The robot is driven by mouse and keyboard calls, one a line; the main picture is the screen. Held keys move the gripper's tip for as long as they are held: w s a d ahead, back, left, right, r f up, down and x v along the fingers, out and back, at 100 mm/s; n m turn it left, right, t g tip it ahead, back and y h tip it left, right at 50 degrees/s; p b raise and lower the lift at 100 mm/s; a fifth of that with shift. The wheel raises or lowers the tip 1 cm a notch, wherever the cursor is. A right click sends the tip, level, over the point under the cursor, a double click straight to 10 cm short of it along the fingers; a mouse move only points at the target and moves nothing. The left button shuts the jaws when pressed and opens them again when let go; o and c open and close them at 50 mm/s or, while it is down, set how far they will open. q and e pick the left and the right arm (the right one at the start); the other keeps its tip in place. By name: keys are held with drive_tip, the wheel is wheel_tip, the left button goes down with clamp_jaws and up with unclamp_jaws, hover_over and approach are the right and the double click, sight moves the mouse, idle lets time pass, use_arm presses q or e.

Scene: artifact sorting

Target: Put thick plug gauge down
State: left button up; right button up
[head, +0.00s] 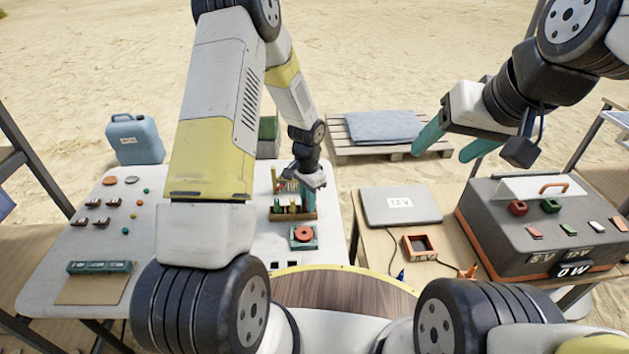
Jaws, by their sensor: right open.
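A small brown wooden rack (292,215) holds several upright green and yellowish pieces on the right part of the white table. Which of them is the thick plug gauge is too small to tell. My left gripper (309,192) points down at the rack's back right side, its teal finger close to the upright pieces. Whether its jaws are open, or hold a gauge, is hidden by the small scale and overlap. My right gripper (455,150) is open and empty, raised over the sand behind the right table, far from the rack.
A teal block with a red ring (303,234) sits in front of the rack. Small brown and coloured parts lie on the white table's left (52,291). A laptop-like 12 V case (395,219) and a grey power box (490,232) occupy the right table.

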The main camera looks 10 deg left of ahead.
use_arm(q)
drive_tip(key=o, duration=0.3)
drive_tip(key=shift+r, duration=0.1)
drive_tip(key=s+a+r+n+t, duration=0.1)
drive_tip(key=s+r, duration=0.2)
drive_tip(key=r, duration=0.7)
drive_tip(key=s+a+r+n+t, duration=0.1)
drive_tip(key=s+r+n, duration=0.15)
drive_tip(key=r, duration=0.65)
drive_tip(key=s+a+r+t, duration=0.1)
drive_tip(key=s+r, duration=0.2)
drive_tip(key=r, duration=0.7)
drive_tip(key=s+r+n+t, duration=0.1)
drive_tip(key=s+r, duration=0.1)
drive_tip(key=s, duration=0.2)
drive_tip(key=s+r+n+t+h, duration=0.1)
drive_tip(key=s+r+n, duration=0.1)
drive_tip(key=s, duration=0.3)
drive_tip(key=s+r+n+t+h, duration=0.1)
drive_tip(key=s+r, duration=0.2)
drive_tip(key=s, duration=0.2)
drive_tip(key=shift+s+r+n, duration=0.25)
drive_tip(key=shift+r, duration=0.05)
